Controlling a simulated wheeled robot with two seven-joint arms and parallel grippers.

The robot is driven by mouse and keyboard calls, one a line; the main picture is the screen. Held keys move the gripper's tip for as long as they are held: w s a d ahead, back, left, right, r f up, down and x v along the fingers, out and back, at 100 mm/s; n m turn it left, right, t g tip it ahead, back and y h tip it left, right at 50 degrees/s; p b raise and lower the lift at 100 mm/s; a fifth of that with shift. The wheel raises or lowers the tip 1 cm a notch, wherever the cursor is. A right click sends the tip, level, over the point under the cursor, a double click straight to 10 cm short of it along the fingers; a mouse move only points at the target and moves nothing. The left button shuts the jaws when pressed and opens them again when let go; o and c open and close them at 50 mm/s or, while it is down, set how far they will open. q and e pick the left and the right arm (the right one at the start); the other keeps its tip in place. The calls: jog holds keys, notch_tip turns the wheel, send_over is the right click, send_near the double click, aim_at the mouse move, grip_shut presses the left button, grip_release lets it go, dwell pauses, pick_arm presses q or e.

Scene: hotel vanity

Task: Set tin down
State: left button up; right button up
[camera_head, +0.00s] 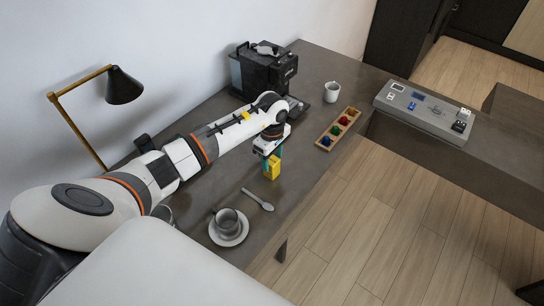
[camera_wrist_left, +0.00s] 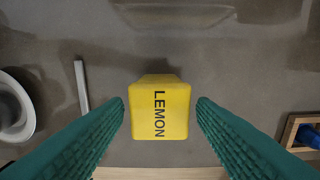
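The yellow tin (camera_head: 271,169), marked LEMON, appears to stand upright on the grey counter (camera_head: 300,185) near its front edge. In the left wrist view the tin (camera_wrist_left: 160,110) lies between the teal fingers of my left gripper (camera_wrist_left: 160,103), with a narrow gap on each side. In the head view my left gripper (camera_head: 270,154) points down at the tin from above, its fingers parted around the tin's top. My right gripper is not in view.
A cup on a saucer (camera_head: 243,235) and a spoon (camera_head: 257,200) lie nearer me. A wooden tray (camera_head: 324,141) of coloured capsules, a white mug (camera_head: 332,92) and a black coffee machine (camera_head: 265,75) stand farther off. A lamp (camera_head: 123,88) is at the left.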

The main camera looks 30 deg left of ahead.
aim_at(272, 160)
pick_arm(q)
jog(key=shift+o, duration=0.5)
jog(key=shift+r, duration=0.15)
jog(key=shift+r, duration=0.2)
notch_tip(272, 160, up, 12)
jog(key=shift+f+b, duration=0.15)
jog(key=shift+b, duration=0.25)
